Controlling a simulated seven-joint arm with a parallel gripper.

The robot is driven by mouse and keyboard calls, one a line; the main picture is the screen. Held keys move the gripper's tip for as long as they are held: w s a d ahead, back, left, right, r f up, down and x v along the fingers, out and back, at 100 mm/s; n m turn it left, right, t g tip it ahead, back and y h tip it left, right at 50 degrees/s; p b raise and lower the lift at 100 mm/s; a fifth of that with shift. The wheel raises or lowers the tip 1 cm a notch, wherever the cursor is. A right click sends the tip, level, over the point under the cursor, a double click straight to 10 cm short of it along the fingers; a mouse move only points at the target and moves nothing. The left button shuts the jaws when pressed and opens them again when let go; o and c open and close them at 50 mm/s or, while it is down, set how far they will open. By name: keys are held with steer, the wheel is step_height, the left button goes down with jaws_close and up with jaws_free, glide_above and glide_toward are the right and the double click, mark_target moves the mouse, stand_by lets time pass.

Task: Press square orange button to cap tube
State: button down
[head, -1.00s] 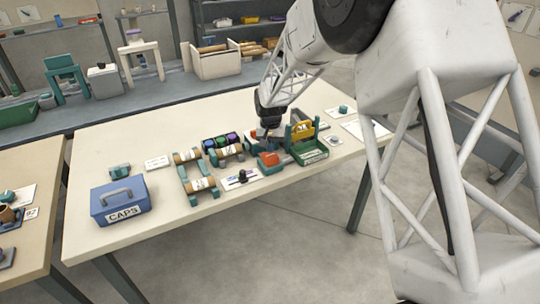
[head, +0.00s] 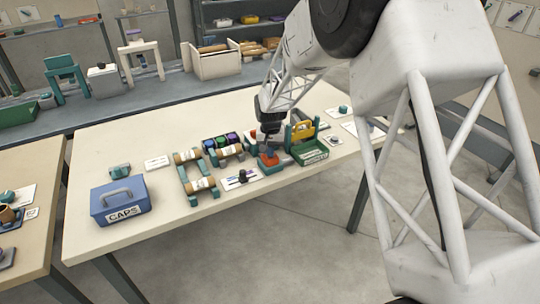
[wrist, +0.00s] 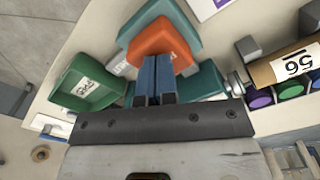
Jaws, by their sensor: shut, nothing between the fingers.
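The square orange button (head: 268,161) sits on a teal base on the table, left of the green bin. In the wrist view the button (wrist: 160,47) lies on its teal base (wrist: 190,20), just beyond my fingertips. My gripper (head: 269,144) points down over the back part of the button. Its two blue fingers (wrist: 155,62) are together and empty, overlapping the button's near edge in the wrist view. I cannot tell whether they touch it. A labelled cardboard tube (wrist: 285,66) shows at the right of the wrist view. Cardboard tubes lie on teal racks (head: 194,200) in the head view.
Purple, green and blue caps (head: 220,142) sit behind the tubes. A blue CAPS box (head: 120,199) stands at the table's left. The table's front left (head: 150,230) is bare.

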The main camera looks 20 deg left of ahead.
steer(key=shift+f, duration=0.95)
steer(key=shift+r, duration=4.05)
